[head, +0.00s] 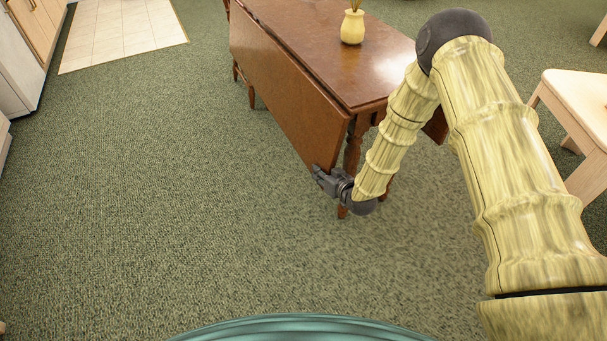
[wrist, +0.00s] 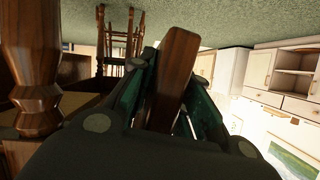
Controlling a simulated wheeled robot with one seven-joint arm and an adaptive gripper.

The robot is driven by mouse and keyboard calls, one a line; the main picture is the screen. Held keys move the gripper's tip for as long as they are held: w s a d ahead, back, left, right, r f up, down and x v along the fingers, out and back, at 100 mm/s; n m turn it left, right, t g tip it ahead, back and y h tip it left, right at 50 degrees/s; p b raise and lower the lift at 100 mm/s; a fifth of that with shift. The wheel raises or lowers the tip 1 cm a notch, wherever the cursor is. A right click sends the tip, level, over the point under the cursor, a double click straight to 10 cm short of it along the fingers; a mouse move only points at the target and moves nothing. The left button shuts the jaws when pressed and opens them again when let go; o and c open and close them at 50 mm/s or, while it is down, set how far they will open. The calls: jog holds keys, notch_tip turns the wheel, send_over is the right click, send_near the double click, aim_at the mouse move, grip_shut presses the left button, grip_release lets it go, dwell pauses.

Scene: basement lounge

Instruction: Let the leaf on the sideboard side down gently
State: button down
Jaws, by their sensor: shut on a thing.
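The brown wooden drop-leaf table (head: 355,70) stands in the upper middle of the head view. Its leaf (head: 285,100) on the side facing the pale cabinets hangs steeply down from the table top. My gripper (head: 319,172) is at the leaf's near lower corner, shut on its edge. In the wrist view the leaf (wrist: 178,68) shows as a brown strip between the dark fingers. The fingers partly hide it. A turned table leg (wrist: 33,65) is close by at the left of the wrist view.
A yellow vase (head: 352,27) stands on the table top. A pale wooden stool or table (head: 575,95) is at the right. Cabinets (head: 22,60) stand at the upper left. Green carpet left of the leaf is clear. Dark chairs (wrist: 118,45) show beyond the leaf in the wrist view.

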jog(key=shift+n+h, duration=0.5)
jog(key=shift+n, duration=0.3)
jog(key=shift+w+d+f, duration=0.1)
jog(key=shift+w+d, duration=0.25)
jog(key=shift+d, duration=0.4)
jog(key=shift+w+d+f, duration=0.15)
jog(key=shift+w+d, duration=0.25)
jog(key=shift+d, duration=0.4)
jog(key=shift+w+d+f, duration=0.1)
jog(key=shift+w+d, duration=0.25)
jog(key=shift+d, duration=0.4)
jog(key=shift+d, duration=0.1)
jog(key=c, duration=1.3)
grip_release()
jog(key=shift+d, duration=0.15)
jog(key=shift+c, duration=0.2)
jog(key=shift+a, duration=0.2)
jog(key=shift+s, duration=0.1)
jog(key=v, duration=1.1)
jog(key=shift+s+d, duration=0.2)
jog(key=shift+s, duration=0.2)
